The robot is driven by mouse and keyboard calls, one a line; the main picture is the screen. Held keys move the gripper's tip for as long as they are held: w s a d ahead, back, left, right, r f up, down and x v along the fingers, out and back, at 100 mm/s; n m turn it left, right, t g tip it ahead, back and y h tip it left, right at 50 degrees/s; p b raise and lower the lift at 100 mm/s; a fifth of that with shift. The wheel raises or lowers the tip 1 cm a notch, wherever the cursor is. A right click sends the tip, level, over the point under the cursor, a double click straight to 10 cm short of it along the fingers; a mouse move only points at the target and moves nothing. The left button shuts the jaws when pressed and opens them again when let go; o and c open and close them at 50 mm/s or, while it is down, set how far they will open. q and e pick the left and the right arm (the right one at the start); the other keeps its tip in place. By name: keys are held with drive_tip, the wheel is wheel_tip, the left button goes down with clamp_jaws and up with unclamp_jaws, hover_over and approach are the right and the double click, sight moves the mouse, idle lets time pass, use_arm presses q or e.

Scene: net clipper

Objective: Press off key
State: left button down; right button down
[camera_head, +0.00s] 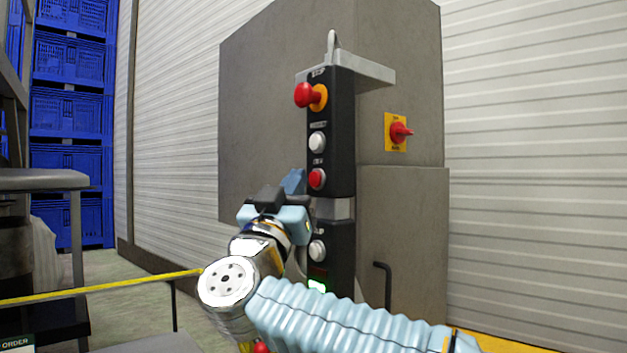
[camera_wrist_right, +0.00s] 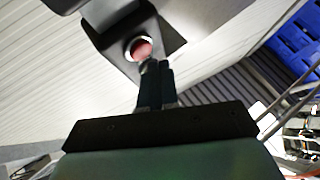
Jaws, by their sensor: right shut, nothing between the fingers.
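A tall black control panel (camera_head: 343,130) hangs on the grey cabinet. It carries a red mushroom stop knob (camera_head: 305,95), a white button (camera_head: 317,142) and a red round button (camera_head: 317,179) below it. The label over the red round button is too small to read surely. My right gripper (camera_head: 295,180) is shut and empty, just left of the red round button. In the right wrist view the closed fingertips (camera_wrist_right: 154,66) are at the lower edge of a red button (camera_wrist_right: 141,48) in a pale ring. I cannot tell whether they touch it. My left gripper is not in view.
A lower panel section has a pale button (camera_head: 317,250) and a green light (camera_head: 318,286). A red rotary switch (camera_head: 399,132) on a yellow plate sits right of the panel. Blue crates (camera_head: 70,110) stand at the far left, with a yellow rail (camera_head: 110,285) in front.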

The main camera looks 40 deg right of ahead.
drive_tip(key=shift+d, duration=0.1)
drive_tip(key=shift+d, duration=0.3)
drive_tip(key=shift+w+d, duration=0.1)
drive_tip(key=shift+d, duration=0.35)
idle(0.6)
drive_tip(key=shift+a, duration=0.85)
drive_tip(key=shift+a, duration=0.1)
drive_tip(key=a, duration=0.4)
drive_tip(key=shift+s+a+p, duration=0.3)
drive_tip(key=shift+a, duration=0.1)
idle(0.6)
